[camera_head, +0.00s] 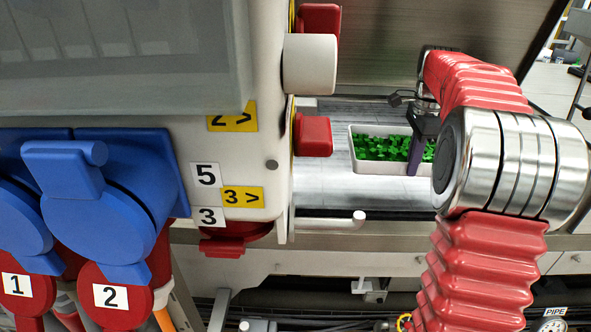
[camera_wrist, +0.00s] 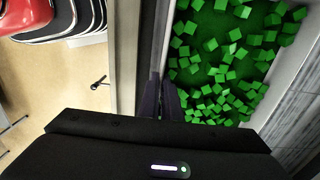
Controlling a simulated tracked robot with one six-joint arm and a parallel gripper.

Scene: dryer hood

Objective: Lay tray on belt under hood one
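The tray (camera_head: 385,168) is a white, shallow box holding many small green cubes. It lies level on or just above the grey belt (camera_head: 322,160), right of the white hood housing; I cannot tell whether it touches. My gripper (camera_head: 417,158) comes down at the tray's right end in the head view. In the wrist view the dark fingers (camera_wrist: 165,105) are close together, one on each side of the tray's near wall, with the rim between them. The green cubes are inside the tray (camera_wrist: 298,75). Which housing is hood one is not clear.
Red knobs (camera_head: 313,135) and a white cylinder (camera_head: 309,64) stick out from the housing beside the belt. Blue valve covers (camera_head: 100,190) stand at the left. A metal rail (camera_head: 400,240) runs along the belt's front. Belt surface is bare left of the tray.

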